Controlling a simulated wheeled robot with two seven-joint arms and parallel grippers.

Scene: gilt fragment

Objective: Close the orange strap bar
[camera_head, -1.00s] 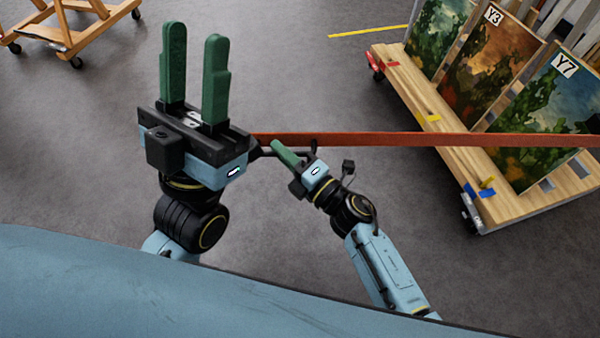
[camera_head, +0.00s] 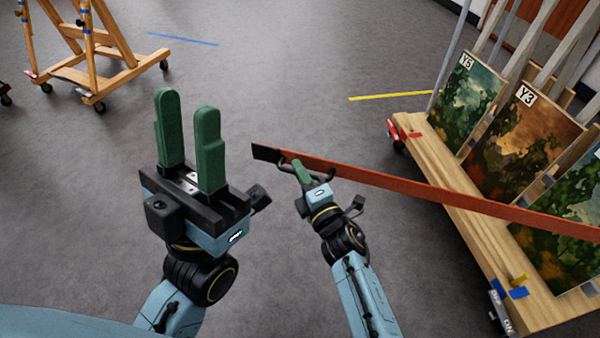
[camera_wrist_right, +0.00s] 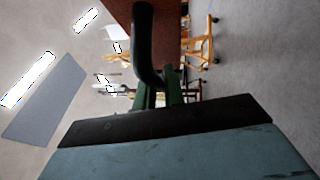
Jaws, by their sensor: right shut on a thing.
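The orange strap bar (camera_head: 430,193) runs across the right half of the head view, in front of the painting cart. Its dark free end (camera_head: 266,153) is at the left, out over the open floor. My right gripper (camera_head: 301,172) is shut on the bar's dark handle near that end; the handle (camera_wrist_right: 150,45) also shows between the green fingers in the right wrist view. My left gripper (camera_head: 188,130) is open and empty, fingers pointing up, to the left of the bar's end. The bar's far right end is outside the head view.
A wooden cart (camera_head: 455,200) with labelled paintings (camera_head: 520,140) stands at the right, on castors. A wooden easel frame (camera_head: 95,50) stands at the upper left. Grey floor (camera_head: 290,90) lies clear between them.

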